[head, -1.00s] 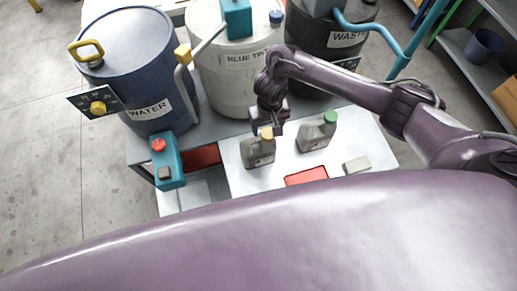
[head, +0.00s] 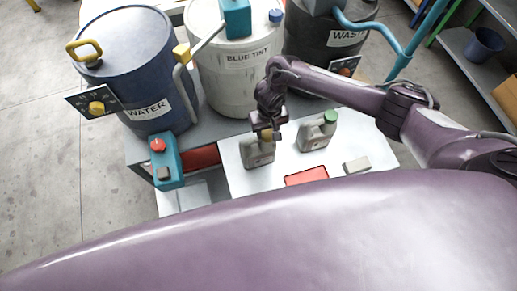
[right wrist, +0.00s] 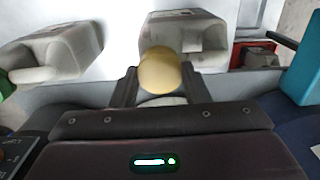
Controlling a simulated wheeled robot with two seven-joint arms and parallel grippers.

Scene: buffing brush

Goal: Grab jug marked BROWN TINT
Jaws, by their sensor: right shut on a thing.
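A grey jug with a yellow cap (head: 258,154) stands upright on the white tabletop. My right gripper (head: 267,134) is above it, shut on its capped neck. In the right wrist view the fingers (right wrist: 159,84) sit on either side of the yellow cap (right wrist: 160,68), with the jug body (right wrist: 195,35) beyond. A second grey jug with a green cap (head: 316,137) stands to its right, apart from the gripper. It also shows in the right wrist view (right wrist: 62,52). I cannot read either jug's label. My left gripper is not in view.
Drums marked WATER (head: 130,70), BLUE TINT (head: 225,85) and WAST... (head: 315,45) stand behind the table. A teal box with a red button (head: 165,163) is at the left edge. A red panel (head: 306,176) and a small grey block (head: 357,165) lie in front.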

